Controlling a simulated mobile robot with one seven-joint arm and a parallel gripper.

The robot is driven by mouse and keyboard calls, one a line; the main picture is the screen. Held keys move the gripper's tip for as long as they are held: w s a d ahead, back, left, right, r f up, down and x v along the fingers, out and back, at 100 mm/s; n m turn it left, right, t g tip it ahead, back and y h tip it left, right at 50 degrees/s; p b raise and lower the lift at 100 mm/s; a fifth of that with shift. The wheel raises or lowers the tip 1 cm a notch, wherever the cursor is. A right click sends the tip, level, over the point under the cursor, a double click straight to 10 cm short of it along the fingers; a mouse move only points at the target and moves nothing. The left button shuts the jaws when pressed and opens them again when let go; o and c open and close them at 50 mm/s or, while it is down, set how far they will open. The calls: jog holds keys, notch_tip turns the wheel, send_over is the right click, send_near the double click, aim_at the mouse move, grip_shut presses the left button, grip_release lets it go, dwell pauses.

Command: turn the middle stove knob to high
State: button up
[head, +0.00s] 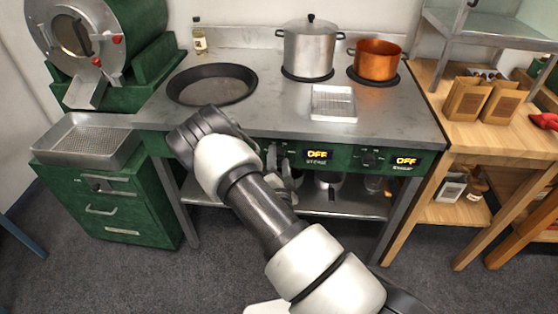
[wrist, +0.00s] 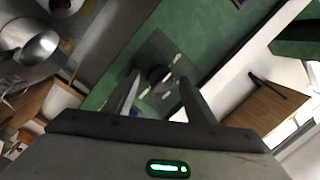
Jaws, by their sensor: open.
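The stove's green front panel (head: 340,154) carries knobs and displays in the head view. The right knob (head: 369,158) is clear. The display left of it (head: 319,154) and the one right of it (head: 405,160) both read OFF. My arm hides the panel's left part. My gripper (head: 282,165) is at the panel just left of the left visible display, partly hidden by my arm. In the wrist view my open gripper (wrist: 158,85) faces a dark knob (wrist: 158,75) on a dark plate with pale marks. The knob shows between the fingertips; I cannot tell whether they touch it.
A black pan (head: 212,84), a steel pot (head: 309,48), a copper pot (head: 376,60) and a light tray (head: 333,103) are on the steel stove top (head: 275,115). A shelf with pots lies below the panel. A wooden table (head: 480,138) stands at the right.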

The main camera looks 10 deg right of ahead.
jog(key=c, duration=1)
jog(key=shift+c, duration=0.2)
